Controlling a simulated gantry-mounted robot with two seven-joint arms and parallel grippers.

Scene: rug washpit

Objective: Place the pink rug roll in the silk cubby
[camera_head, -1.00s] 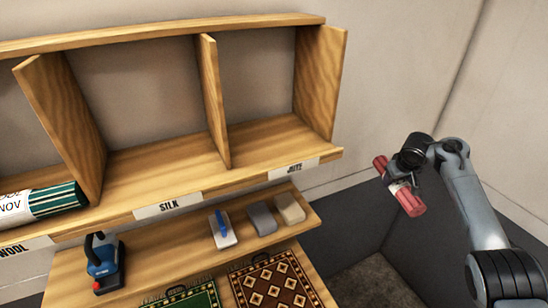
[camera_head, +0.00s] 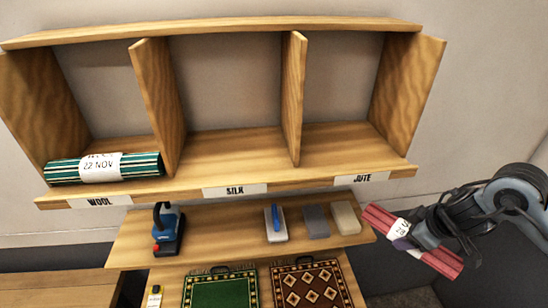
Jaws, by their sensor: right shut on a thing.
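The pink rug roll (camera_head: 439,261) is a reddish-pink cylinder with a white paper tag, at the right of the head view. My right gripper (camera_head: 412,236) is shut around its middle and holds it tilted in the air, to the right of the lower shelf. The silk cubby (camera_head: 232,152) is the middle compartment of the wooden shelf, above the SILK label (camera_head: 234,191). It is empty. My left gripper is not in view.
A green striped roll (camera_head: 135,167) lies in the wool cubby at left. The jute cubby (camera_head: 340,140) at right is empty. Upright dividers (camera_head: 293,95) separate the cubbies. The lower shelf holds a blue tool (camera_head: 167,230), a brush (camera_head: 276,224) and two blocks (camera_head: 317,221).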

